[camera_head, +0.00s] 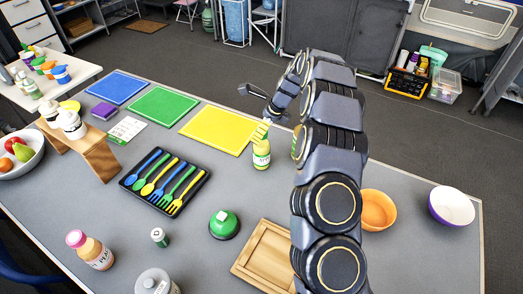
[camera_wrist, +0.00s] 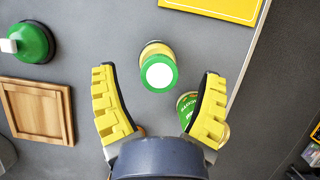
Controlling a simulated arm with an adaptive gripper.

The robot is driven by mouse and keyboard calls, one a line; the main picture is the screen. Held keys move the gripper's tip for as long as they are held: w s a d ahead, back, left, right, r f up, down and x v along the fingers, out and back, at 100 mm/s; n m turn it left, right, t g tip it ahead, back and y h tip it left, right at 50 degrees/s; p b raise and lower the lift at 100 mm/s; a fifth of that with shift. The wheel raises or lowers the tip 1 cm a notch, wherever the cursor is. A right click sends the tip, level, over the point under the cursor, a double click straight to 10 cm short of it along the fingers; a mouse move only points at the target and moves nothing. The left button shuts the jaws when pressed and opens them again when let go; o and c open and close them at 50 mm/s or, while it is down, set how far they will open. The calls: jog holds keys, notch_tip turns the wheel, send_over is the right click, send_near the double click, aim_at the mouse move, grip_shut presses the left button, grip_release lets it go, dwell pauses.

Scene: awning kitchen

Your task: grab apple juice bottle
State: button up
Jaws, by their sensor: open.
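A small bottle (camera_head: 261,156) with a green and yellowish body stands on the grey table just in front of the yellow mat. I take it as the apple juice bottle, but its label is not readable. In the wrist view a bottle with a white round top (camera_wrist: 159,73) and green sides shows from above, between the finger ends. My gripper (camera_wrist: 158,78) is open, its yellow fingers on either side with gaps to the bottle. In the head view a yellow finger shows over the bottle's top, and my arm hides much of the gripper.
A green can-like item (camera_wrist: 187,106) stands close beside the right finger, partly hidden. A green rounded container (camera_head: 224,223) and wooden board (camera_head: 262,250) are nearer. A cutlery tray (camera_head: 165,181) lies left, orange (camera_head: 377,209) and white (camera_head: 451,206) bowls right. The yellow mat (camera_head: 217,129) lies behind.

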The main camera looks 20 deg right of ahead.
jog(key=x, duration=0.3)
jog(key=shift+r, duration=0.1)
jog(key=c, duration=1.2)
jog(key=shift+c, duration=0.3)
jog(key=shift+r, duration=0.1)
